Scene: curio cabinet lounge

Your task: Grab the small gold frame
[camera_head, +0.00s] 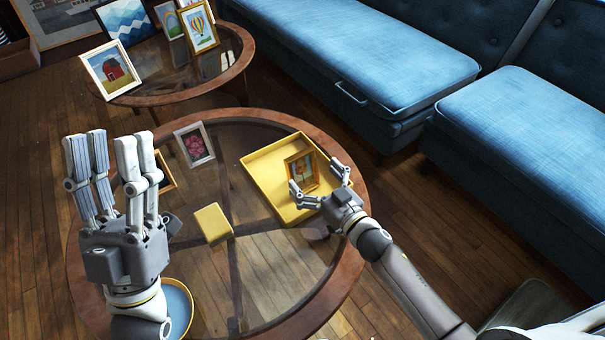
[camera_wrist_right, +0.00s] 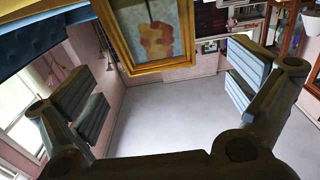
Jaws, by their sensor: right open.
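A small gold frame (camera_head: 300,171) with a picture in it stands upright in the yellow tray (camera_head: 261,163) on the near round glass table. My right gripper (camera_head: 320,178) is open at the tray, with its fingers close to the frame. In the right wrist view the gold frame (camera_wrist_right: 155,38) shows at the top, between the spread fingers of my right gripper (camera_wrist_right: 165,90). I cannot tell whether any finger touches it. My left gripper (camera_head: 115,160) is raised over the table's left side, its fingers apart and nothing visible between them.
A white frame with a pink picture (camera_head: 194,145), a yellow block (camera_head: 213,223) and a blue round dish (camera_head: 177,306) are on the near table. Another frame (camera_head: 164,172) is partly hidden behind my left gripper. A second round table (camera_head: 240,62) holds several frames. Blue sofas (camera_head: 350,50) line the right.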

